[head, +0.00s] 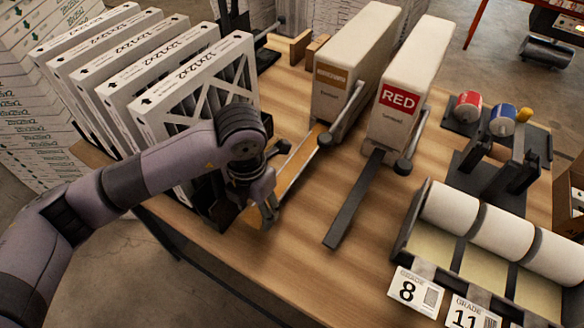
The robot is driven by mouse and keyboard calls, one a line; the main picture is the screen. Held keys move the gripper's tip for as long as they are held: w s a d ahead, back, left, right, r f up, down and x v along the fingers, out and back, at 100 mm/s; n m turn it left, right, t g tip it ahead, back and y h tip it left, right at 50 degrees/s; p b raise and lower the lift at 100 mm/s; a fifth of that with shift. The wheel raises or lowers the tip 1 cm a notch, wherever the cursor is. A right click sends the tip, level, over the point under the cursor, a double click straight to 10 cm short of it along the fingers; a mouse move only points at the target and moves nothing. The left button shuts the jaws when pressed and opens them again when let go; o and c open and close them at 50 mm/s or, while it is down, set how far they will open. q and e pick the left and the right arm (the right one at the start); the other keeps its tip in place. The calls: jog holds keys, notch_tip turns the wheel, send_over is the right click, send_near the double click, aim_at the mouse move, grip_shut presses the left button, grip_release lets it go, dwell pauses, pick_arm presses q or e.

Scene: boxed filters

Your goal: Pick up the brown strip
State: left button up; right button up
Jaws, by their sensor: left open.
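The brown strip (297,168) is a tan band that runs out of the brown-labelled dispenser (328,92) down and to the left across the wooden table. Its near end lies by my left gripper (268,212), which partly covers it. My left gripper is open and points down at that end. I cannot tell whether its fingers touch the strip. My right gripper is not in view.
A white dispenser labelled RED (410,75) stands to the right with a dark strip (353,205). Several boxed filters (190,100) stand upright at left. A rack of white rolls (492,232) and spools (502,120) are at right. Bare table (290,250) lies in front.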

pick_arm(q)
jog(key=shift+f+b, duration=0.2)
jog(key=shift+b, duration=0.15)
dwell(0.4)
jog(key=c, duration=0.5)
